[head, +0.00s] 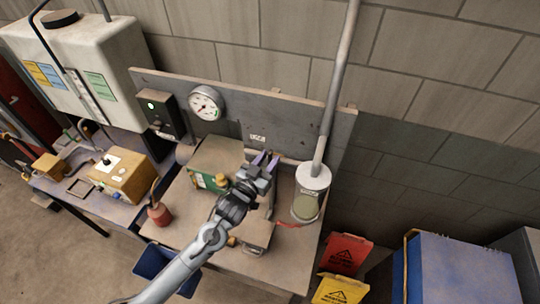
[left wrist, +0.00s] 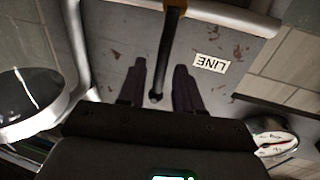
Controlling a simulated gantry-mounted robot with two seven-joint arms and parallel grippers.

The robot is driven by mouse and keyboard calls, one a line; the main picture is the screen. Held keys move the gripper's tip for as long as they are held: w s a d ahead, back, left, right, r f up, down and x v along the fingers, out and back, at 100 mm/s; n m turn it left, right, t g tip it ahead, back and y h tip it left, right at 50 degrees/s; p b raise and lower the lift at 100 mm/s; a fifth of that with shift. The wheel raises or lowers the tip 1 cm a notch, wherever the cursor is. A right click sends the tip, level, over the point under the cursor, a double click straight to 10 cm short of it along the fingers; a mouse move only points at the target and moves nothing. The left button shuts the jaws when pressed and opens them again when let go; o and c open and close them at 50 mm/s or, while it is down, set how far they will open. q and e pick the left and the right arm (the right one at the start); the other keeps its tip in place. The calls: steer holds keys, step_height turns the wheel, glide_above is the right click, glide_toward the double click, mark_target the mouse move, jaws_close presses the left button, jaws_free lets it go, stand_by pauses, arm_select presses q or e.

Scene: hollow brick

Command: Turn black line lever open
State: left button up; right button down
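The black line lever (left wrist: 169,45) shows in the left wrist view as a dark bar with a rounded lower end, against the grey panel. A gap shows on both sides, and I cannot tell the depth. In the head view my left gripper (head: 267,160) is at the panel and hides the lever. My right gripper is not in view.
A round gauge (head: 205,103) and a switch box with a green light (head: 160,113) are left of my gripper. A clear-bottomed canister (head: 311,192) with a pipe stands close on the right. A green machine (head: 212,163) and a red can (head: 159,213) stand on the bench.

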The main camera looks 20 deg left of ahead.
arm_select(q)
steer(key=shift+w+d, duration=0.1)
steer(key=shift+w, duration=0.5)
steer(key=shift+c, duration=0.3)
jaws_close()
